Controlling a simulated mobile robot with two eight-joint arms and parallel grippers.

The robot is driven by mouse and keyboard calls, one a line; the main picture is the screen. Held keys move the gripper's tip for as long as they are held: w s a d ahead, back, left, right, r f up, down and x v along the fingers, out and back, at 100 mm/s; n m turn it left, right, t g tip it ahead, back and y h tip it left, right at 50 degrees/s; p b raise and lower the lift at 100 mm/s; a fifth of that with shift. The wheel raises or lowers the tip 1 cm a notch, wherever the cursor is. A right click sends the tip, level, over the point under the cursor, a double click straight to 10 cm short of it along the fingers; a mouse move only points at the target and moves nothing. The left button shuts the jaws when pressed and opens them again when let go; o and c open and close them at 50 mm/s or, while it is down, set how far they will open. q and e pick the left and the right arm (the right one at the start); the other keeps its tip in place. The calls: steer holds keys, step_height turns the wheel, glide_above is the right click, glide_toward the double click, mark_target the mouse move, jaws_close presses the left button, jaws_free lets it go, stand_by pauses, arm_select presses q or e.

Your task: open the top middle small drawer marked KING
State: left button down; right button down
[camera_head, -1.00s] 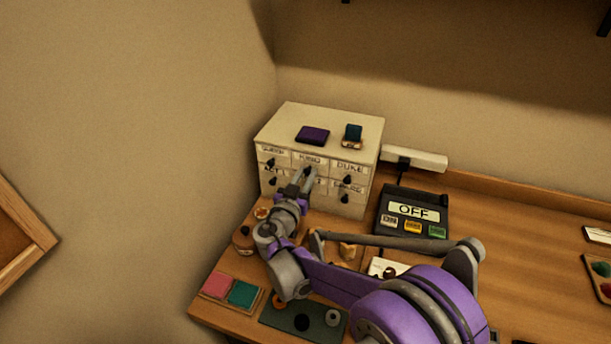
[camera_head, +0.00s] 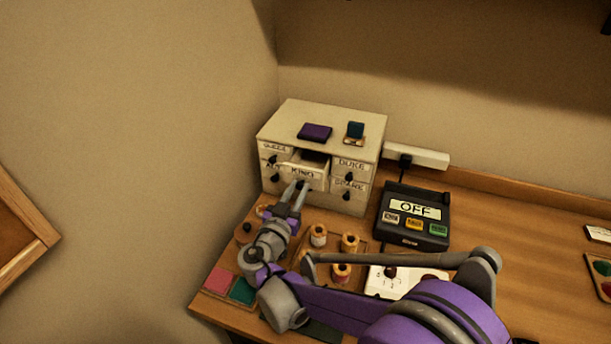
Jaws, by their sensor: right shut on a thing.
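The cream drawer cabinet (camera_head: 360,122) stands against the back wall at the table's left end. Its top middle drawer, marked KING (camera_head: 302,172), is pulled out, and a dark gap shows behind its front. My right gripper (camera_head: 298,189) is at the front of this drawer, shut on its knob; the fingers largely hide the knob. The drawers marked QUEEN (camera_head: 273,149) and DUKE (camera_head: 352,164) on either side are closed. The lower middle drawer is hidden behind the KING drawer and the gripper. My left gripper is not in view.
A purple pad (camera_head: 315,132) and a teal block (camera_head: 355,130) lie on the cabinet top. A black device reading OFF (camera_head: 415,212) stands to the right. Several thread spools (camera_head: 349,243) stand close to my right forearm. A pink and green pad tray (camera_head: 230,287) is at the front left.

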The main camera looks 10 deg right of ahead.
steer(key=v, duration=0.5)
steer(key=shift+w, duration=0.1)
steer(key=c, duration=0.7)
jaws_free()
steer(key=b+v, duration=0.1)
steer(key=v, duration=0.9)
steer(key=shift+s+a, duration=0.2)
steer(key=shift+s, duration=0.1)
